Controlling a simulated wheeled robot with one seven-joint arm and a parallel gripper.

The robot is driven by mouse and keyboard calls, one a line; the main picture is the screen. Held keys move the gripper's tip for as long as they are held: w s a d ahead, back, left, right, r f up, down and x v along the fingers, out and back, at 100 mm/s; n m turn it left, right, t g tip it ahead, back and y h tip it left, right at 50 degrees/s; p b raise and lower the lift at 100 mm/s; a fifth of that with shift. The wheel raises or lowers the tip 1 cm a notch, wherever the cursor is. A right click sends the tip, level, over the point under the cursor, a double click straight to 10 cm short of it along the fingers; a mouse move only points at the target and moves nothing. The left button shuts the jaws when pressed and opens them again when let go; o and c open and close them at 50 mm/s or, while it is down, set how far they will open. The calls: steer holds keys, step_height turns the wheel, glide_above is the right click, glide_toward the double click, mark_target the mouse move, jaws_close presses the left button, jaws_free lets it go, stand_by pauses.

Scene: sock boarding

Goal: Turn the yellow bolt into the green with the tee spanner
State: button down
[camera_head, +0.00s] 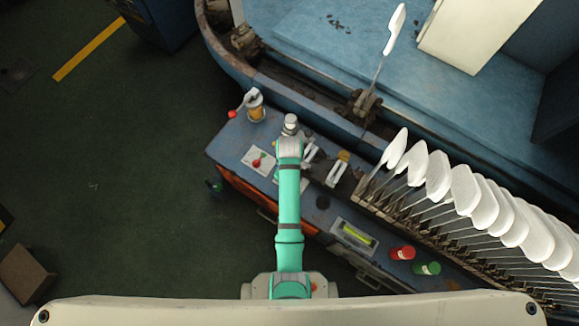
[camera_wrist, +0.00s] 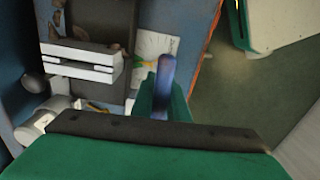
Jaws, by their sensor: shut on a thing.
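In the wrist view my gripper (camera_wrist: 165,98) has its green fingers closed around a blue-purple bar (camera_wrist: 166,72). The bar looks like a handle, perhaps the tee spanner's, but its lower part is hidden. Beyond it lies a white card with yellow and green marks (camera_wrist: 150,46). White slotted blocks also show in the wrist view (camera_wrist: 82,64).
The blue bench (camera_head: 232,140) carries a white card with a red item (camera_head: 259,161), a yellow-banded pot (camera_head: 255,106), a tray with a green-yellow level (camera_head: 356,234), and red (camera_head: 402,252) and green (camera_head: 427,268) pots. White sock boards (camera_head: 463,190) line the right.

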steer(key=shift+r, duration=2.5)
steer(key=shift+a, duration=0.1)
steer(key=w+r+m, duration=0.1)
steer(key=w+m, duration=0.6)
steer(key=m, duration=0.4)
steer(key=shift+a+r+m, duration=0.2)
steer(key=shift+m, duration=0.2)
